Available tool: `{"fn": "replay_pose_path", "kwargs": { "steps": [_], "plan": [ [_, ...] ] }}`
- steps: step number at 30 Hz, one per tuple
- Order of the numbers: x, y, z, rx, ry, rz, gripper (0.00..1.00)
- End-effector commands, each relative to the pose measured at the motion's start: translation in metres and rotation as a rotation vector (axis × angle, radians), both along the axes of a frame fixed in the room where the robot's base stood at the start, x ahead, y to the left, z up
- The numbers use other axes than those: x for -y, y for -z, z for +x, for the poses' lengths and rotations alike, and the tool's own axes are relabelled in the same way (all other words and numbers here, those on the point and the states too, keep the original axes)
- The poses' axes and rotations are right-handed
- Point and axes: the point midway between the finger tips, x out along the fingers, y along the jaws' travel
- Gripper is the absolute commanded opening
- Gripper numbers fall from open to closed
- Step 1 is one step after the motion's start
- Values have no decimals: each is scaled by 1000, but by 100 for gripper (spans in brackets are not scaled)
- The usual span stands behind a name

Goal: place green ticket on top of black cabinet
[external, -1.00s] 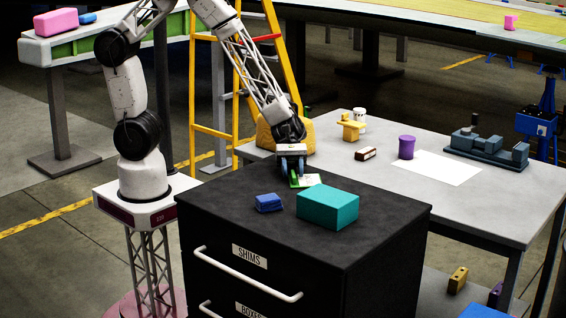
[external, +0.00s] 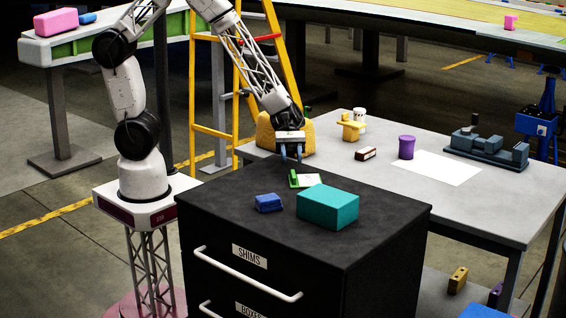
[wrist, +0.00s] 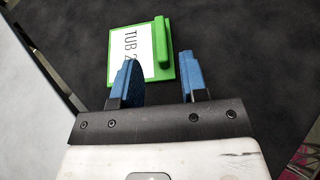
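The green ticket (external: 306,181), with a white label and a raised green bar, lies flat on top of the black cabinet (external: 233,205), near its back edge. In the wrist view the ticket (wrist: 168,72) shows with "TUB" printed on its label. My gripper (external: 291,155) is above and slightly behind the ticket in the external view, apart from it. In the wrist view its two blue fingers (wrist: 158,82) stand apart with nothing between them but the cabinet top and the ticket's lower edge beyond.
A teal box (external: 328,206) and a small blue block (external: 268,203) stand on the cabinet near the ticket. Behind is a grey table (external: 480,205) with a purple cup (external: 407,147), a yellow part (external: 351,130) and a white sheet (external: 436,168). The cabinet's front left top is clear.

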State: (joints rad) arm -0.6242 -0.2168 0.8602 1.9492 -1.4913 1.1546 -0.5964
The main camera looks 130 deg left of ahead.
Motion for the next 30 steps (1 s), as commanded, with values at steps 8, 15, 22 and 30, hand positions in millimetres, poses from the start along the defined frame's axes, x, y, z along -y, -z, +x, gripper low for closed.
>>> {"fn": "replay_pose_path", "kwargs": {
  "steps": [8,15,22,30],
  "plan": [
    [-23,-13,-22,0,-4,0,40],
    [-36,-21,-36,1,-1,0,40],
    [-41,-24,-42,0,-1,0,40],
    [-42,-24,-42,-1,0,-1,40]
  ]
}}
